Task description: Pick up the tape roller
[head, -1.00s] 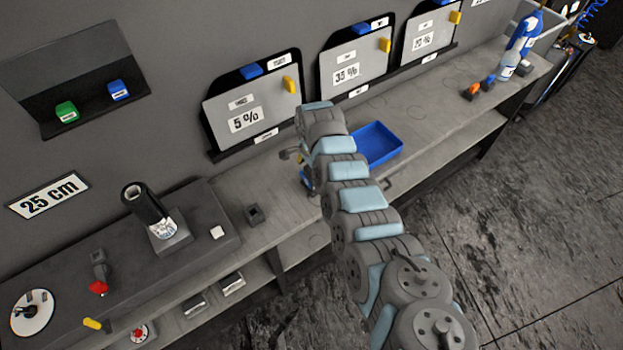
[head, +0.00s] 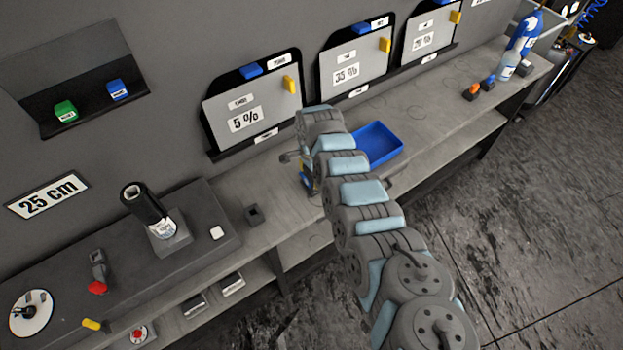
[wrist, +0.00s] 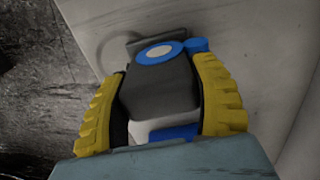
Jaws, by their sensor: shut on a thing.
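The tape roller, as far as I can tell, is the dark grey body with a blue and white round part (wrist: 160,87) in the wrist view. It sits between the two yellow ribbed fingers of my gripper (wrist: 162,100), which is shut on it. It is over or on the grey bench; I cannot tell if it touches. In the head view my gripper (head: 306,178) is at the bench, left of the blue tray, and my arm hides most of it and the roller.
A blue tray (head: 377,143) lies on the bench (head: 440,105) right of my gripper. A small dark square holder (head: 254,215) is to the left. A dark bottle-like tool (head: 147,204) stands farther left. Tint panels (head: 250,110) line the wall behind. Bottles (head: 524,36) stand at the far right.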

